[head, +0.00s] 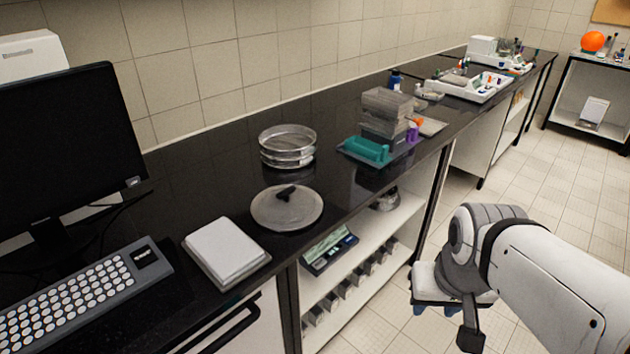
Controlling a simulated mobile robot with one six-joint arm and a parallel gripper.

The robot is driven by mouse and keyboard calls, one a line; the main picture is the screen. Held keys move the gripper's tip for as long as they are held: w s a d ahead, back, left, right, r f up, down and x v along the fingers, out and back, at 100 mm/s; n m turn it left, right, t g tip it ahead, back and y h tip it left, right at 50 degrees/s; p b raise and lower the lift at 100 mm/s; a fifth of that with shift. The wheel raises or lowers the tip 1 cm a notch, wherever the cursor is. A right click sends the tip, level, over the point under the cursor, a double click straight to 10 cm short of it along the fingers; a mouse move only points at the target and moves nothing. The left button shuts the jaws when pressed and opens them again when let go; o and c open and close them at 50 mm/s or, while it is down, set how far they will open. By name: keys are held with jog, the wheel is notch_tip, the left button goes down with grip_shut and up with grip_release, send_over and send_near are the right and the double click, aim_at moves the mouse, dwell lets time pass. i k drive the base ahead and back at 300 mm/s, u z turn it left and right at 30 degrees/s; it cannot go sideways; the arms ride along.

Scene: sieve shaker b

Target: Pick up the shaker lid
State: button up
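The shaker lid (262,210) is a flat, round grey disc with a black handle on top. It lies on the black counter, near its front edge, in the head view. A stack of round metal sieves (287,147) stands just behind it, apart from it. My gripper (450,305) is out over the floor, to the right of the counter and well away from the lid. It points downward, and I see nothing held in it. Its fingers are partly hidden by the wrist, so their opening is not clear.
A flat white device (226,250) sits left of the lid, with a keyboard (75,295) and monitor (65,150) further left. A teal item (367,150) and stacked clear boxes (386,105) stand to the right. Open shelves (365,235) lie under the counter.

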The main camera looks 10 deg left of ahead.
aim_at(282, 207)
jog(key=u, duration=0.2)
jog(key=i, duration=0.85)
jog(key=z, duration=0.1)
